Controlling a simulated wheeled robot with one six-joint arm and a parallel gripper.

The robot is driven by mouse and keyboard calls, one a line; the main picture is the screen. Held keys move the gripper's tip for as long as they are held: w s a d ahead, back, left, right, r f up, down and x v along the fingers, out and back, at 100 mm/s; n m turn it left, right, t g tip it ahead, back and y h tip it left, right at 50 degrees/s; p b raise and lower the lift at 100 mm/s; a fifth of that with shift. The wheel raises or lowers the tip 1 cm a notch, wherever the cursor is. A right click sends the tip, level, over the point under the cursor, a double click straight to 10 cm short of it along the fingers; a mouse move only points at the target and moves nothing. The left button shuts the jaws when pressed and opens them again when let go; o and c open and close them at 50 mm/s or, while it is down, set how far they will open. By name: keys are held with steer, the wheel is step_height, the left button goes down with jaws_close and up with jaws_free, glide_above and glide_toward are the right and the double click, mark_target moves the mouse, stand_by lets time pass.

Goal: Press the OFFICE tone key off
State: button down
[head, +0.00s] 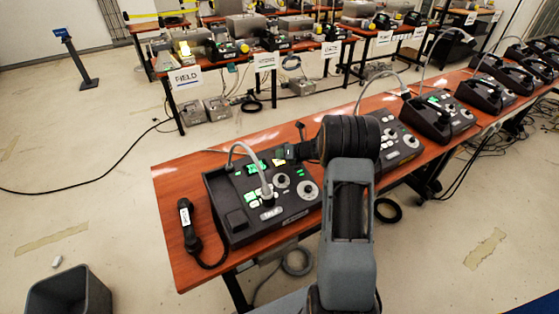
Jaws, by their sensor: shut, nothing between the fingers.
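A dark paging phone console (238,228) sits on the near wooden table, below and left of my gripper. Its panel has lit green keys (257,168), a lit yellow key (279,162), round dials and a gooseneck microphone (265,180). The key labels are too small to read, so I cannot tell which key is OFFICE. My gripper (289,153) reaches in from the right over the panel's far edge, close to the yellow key. It is shut and empty. I cannot tell whether it touches a key. My wrist hides the panel's far right corner.
A black handset (188,226) rests at the left end of the orange-brown table (172,190), its cord running to the console. More consoles (437,118) stand along the table to the right. A grey bin (68,292) stands on the floor at lower left. Another table with a FIELD sign (186,78) is behind.

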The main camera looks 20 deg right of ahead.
mark_target(284, 167)
steer(key=shift+f, duration=0.2)
steer(key=shift+w+f, duration=0.1)
steer(key=shift+f, duration=0.15)
stand_by(0.6)
steer(key=shift+r, duration=0.45)
steer(key=shift+r, duration=0.1)
stand_by(0.3)
steer(key=r+p, duration=0.1)
steer(key=r, duration=0.1)
steer(key=s+r+p, duration=0.1)
steer(key=p, duration=0.1)
steer(key=r+p, duration=0.2)
steer(key=shift+s+d+r, duration=0.1)
steer(key=shift+s+r, duration=0.2)
steer(key=shift+s, duration=0.1)
